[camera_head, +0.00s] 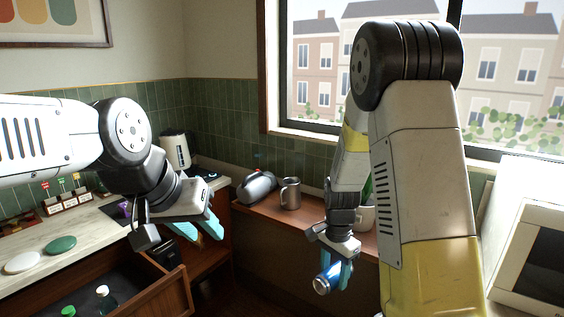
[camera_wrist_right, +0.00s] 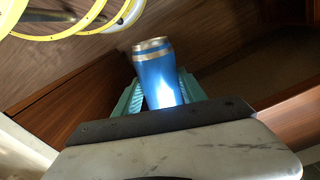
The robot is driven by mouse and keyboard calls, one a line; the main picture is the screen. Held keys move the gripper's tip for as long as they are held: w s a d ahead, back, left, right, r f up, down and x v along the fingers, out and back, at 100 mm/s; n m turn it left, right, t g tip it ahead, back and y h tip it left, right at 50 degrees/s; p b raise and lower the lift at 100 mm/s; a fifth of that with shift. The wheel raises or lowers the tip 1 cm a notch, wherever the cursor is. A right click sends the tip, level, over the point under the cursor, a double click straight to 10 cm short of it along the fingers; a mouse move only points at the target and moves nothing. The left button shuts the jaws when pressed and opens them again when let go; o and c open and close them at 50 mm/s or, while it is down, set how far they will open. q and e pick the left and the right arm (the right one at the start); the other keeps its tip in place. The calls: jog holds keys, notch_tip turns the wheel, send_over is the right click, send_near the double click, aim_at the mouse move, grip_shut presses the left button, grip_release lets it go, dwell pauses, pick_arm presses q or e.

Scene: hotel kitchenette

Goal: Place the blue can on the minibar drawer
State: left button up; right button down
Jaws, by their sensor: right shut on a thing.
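The blue can (camera_head: 325,279) is in my right gripper (camera_head: 337,284), in the lower middle of the head view, tilted and off any surface. In the right wrist view the blue can (camera_wrist_right: 158,82) has a silver rim and sits between the teal fingers of the right gripper (camera_wrist_right: 160,88), which is shut on it. An open wooden drawer (camera_head: 163,297), likely the minibar drawer, is at the lower left, with bottles inside. My left gripper (camera_head: 199,230) is open and empty, above and right of the drawer.
A grey metal mug (camera_head: 290,193) and a kettle-like item (camera_head: 256,187) stand on the wooden ledge under the window. A white microwave-like box (camera_head: 522,232) is at right.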

aim_at(336, 264)
jog(key=n, duration=0.2)
jog(key=w+f+n, duration=0.1)
jog(key=n, duration=0.1)
jog(key=w+d+n, duration=0.1)
jog(key=shift+w+f+n, duration=0.2)
jog(key=shift+f+n, duration=0.05)
jog(key=shift+n, duration=0.15)
jog(key=n, duration=0.1)
jog(key=w+n, duration=0.1)
jog(key=n, duration=0.1)
jog(key=f+n, duration=0.1)
jog(key=shift+w+d+n, duration=0.3)
jog(key=shift+d, duration=0.05)
